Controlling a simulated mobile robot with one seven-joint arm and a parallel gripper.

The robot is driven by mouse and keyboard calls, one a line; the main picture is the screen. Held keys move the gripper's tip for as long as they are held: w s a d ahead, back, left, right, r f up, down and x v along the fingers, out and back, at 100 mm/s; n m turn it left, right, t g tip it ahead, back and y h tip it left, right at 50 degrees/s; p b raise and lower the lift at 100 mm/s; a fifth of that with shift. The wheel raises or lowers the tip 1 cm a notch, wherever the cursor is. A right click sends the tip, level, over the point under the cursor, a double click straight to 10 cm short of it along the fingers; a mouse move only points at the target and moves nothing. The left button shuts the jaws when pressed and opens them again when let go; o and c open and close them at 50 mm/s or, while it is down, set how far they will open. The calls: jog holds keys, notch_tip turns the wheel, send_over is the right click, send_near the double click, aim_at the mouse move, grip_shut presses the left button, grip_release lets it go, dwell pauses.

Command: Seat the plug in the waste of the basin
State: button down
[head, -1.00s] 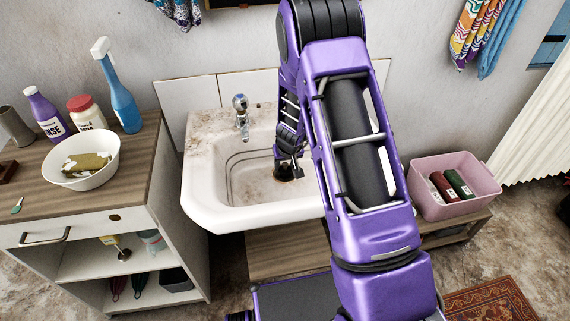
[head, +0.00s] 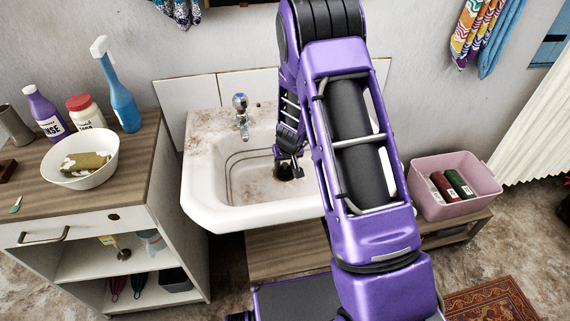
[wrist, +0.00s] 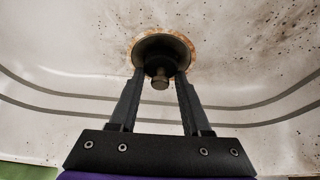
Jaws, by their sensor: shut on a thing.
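The white, rust-stained basin (head: 245,216) stands against the wall. My gripper (head: 290,174) reaches down into it, partly hidden by my purple arm. In the wrist view my gripper (wrist: 160,76) is shut on the dark round plug (wrist: 160,53), whose knob (wrist: 160,83) points towards the camera. The plug lies over the waste, whose rusty ring (wrist: 187,43) shows around its far edge and sides. The waste (head: 282,177) shows only in part in the head view. I cannot tell whether the plug is down in the waste or just above it.
A chrome tap (head: 241,115) rises at the basin's back. A wooden-topped cabinet (head: 135,160) at left holds a white bowl (head: 108,172), bottles and a blue spray bottle (head: 121,100). A pink crate (head: 450,205) stands on a low bench at right.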

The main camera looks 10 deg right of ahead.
jog(key=shift+f+b, duration=0.35)
jog(key=shift+f, duration=0.1)
jog(key=shift+c, duration=2.3)
grip_release()
jog(key=shift+o, duration=0.5)
jog(key=shift+r+p, duration=0.45)
jog(key=shift+r, duration=0.1)
jog(key=o, duration=0.3)
jog(key=shift+r+p, duration=0.3)
jog(key=shift+r, duration=0.15)
jog(key=shift+o, duration=0.2)
jog(key=shift+r+p, duration=2.9)
jog(key=shift+r, duration=1.15)
